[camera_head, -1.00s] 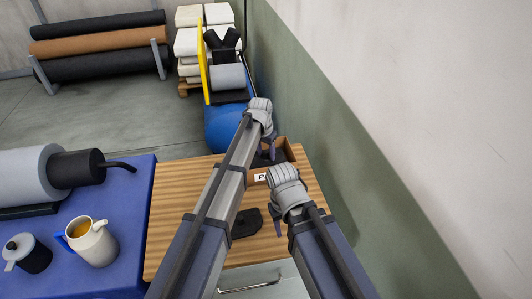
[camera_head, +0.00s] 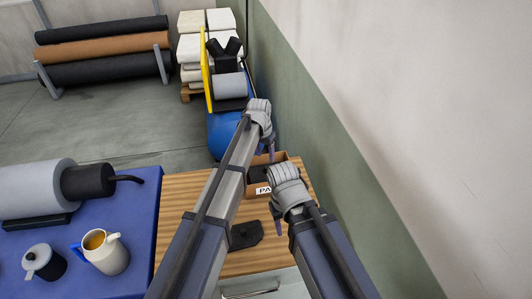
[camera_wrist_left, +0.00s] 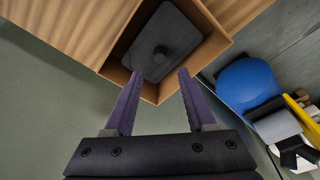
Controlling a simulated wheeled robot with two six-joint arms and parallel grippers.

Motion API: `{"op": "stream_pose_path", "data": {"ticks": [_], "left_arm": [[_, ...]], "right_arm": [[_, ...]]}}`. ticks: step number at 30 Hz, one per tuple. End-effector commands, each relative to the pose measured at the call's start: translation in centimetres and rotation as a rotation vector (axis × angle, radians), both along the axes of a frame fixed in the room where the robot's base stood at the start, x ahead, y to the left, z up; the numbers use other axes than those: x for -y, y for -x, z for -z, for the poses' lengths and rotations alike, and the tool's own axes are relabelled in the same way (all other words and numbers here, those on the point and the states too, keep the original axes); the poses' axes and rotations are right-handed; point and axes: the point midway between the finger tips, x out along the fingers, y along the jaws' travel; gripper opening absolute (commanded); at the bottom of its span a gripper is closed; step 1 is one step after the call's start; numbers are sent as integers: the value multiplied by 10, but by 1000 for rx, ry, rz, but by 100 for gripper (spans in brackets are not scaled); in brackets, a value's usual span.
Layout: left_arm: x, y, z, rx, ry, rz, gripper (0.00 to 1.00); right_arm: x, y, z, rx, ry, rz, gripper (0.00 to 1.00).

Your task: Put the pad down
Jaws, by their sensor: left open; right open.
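A black pad with a round knob (camera_wrist_left: 170,38) lies inside the open brown box (camera_wrist_left: 222,35) in the left wrist view. The box (camera_head: 281,187), with a white label on its front, stands on the wooden table in the head view. My left gripper (camera_wrist_left: 159,76) is open and empty, with its purple fingers over the box's edge and apart from the pad. It also shows in the head view (camera_head: 268,148). A second black pad (camera_head: 246,235) lies on the table. My right gripper (camera_head: 278,224) is open beside that pad, to its right; its fingers are partly hidden.
A green and white wall (camera_head: 345,150) stands close on the right. A blue drum (camera_head: 220,135) stands behind the wooden table.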

Motion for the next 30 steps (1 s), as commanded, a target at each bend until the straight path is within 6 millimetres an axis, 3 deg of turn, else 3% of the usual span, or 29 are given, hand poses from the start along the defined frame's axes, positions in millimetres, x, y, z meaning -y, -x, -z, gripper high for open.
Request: {"op": "stream_pose_path", "data": {"ticks": [1, 6, 13, 16, 20, 24, 27, 30], "left_arm": [[-1, 2, -16, 0, 0, 0, 56], [-2, 4, -33, 0, 0, 0, 56], [-3, 5, -36, 0, 0, 0, 56], [-4, 24, -35, -9, -6, -8, 56], [-11, 94, -34, -45, -35, -52, 56], [-25, 182, -33, -91, -85, -120, 56], [-36, 234, -34, -117, -118, -166, 56], [-45, 271, -34, -134, -146, -203, 56]], "right_arm": [[0, 0, -16, 0, -1, 2, 50], [0, 0, -33, 0, -1, 4, 50], [0, 0, -36, -1, -1, 5, 50], [0, 0, -36, -1, -1, 5, 50], [0, 0, -36, -1, -1, 5, 50], [0, 0, -36, -1, -1, 5, 50], [0, 0, -36, -1, -1, 5, 50], [0, 0, -36, 0, -1, 5, 50]]}}
